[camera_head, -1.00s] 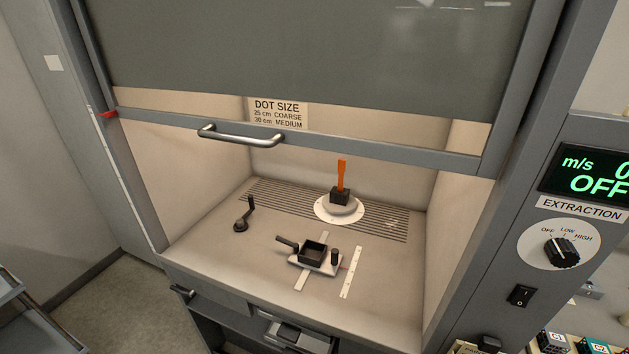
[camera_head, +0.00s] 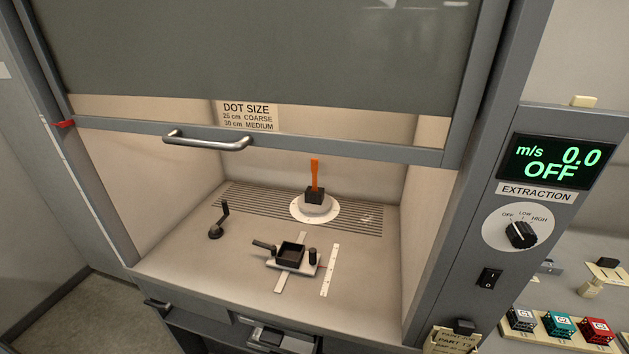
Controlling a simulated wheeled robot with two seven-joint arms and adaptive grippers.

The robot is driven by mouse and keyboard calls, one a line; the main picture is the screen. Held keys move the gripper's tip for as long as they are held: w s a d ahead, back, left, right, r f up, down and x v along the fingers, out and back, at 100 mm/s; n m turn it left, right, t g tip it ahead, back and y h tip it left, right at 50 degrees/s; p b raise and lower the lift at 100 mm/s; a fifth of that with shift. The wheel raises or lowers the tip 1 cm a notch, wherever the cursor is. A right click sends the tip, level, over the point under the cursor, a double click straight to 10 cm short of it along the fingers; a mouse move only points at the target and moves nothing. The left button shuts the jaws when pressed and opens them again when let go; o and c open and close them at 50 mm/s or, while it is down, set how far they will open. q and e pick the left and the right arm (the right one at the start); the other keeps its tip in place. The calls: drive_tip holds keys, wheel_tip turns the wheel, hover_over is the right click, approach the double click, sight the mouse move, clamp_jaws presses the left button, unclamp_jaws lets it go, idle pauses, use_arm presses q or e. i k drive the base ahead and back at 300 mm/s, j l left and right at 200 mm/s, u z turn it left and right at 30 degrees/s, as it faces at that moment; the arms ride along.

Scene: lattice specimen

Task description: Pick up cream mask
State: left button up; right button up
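I cannot tell for sure which thing is the cream mask. A flat cream piece (camera_head: 611,276) with a dark block on it lies on the right bench, cut by the right edge of the head view. A small cream knob-like part (camera_head: 590,289) is just in front of it. Another small cream block (camera_head: 583,101) sits on top of the extraction panel. Neither of my grippers is in view.
The fume hood sash (camera_head: 265,135) is partly raised. Inside are a black square tray (camera_head: 290,255), a round stand (camera_head: 315,207) with an orange strip, and a crank (camera_head: 218,225). Grey, teal (camera_head: 559,325) and red lattice cubes stand on the right bench. The extraction display reads OFF.

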sight(590, 290)
drive_tip(key=z, duration=1.95)
